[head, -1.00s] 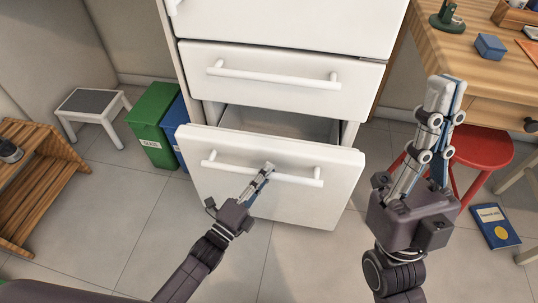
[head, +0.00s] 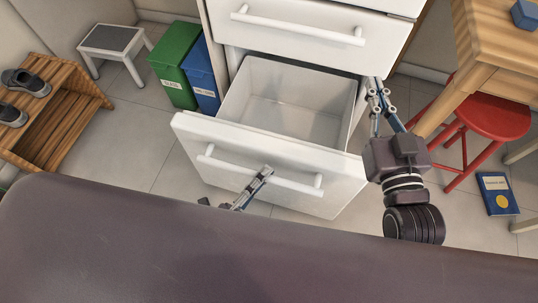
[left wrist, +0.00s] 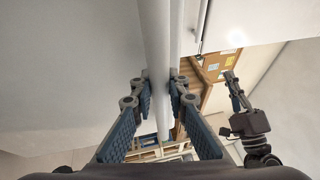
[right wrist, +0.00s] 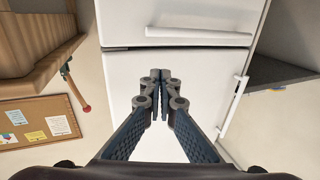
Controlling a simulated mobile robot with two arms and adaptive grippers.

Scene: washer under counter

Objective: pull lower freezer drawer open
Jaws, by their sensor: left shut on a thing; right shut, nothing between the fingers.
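The lower freezer drawer (head: 215,128) stands well out from the white freezer, and its empty inside shows in the head view. My left gripper (head: 267,172) is shut on the drawer's white bar handle (head: 295,186), near the middle of the bar. In the left wrist view the handle (left wrist: 157,60) runs between the two fingers. My right gripper (head: 374,85) is shut and empty, near the right side of the freezer and above the drawer's right edge. In the right wrist view its fingertips (right wrist: 160,75) meet in front of white freezer fronts.
The upper drawer (head: 310,35) is closed above. A red stool (head: 490,118), a wooden desk (head: 500,50) and a blue book (head: 497,193) are at the right. A shoe rack (head: 60,120) is far left.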

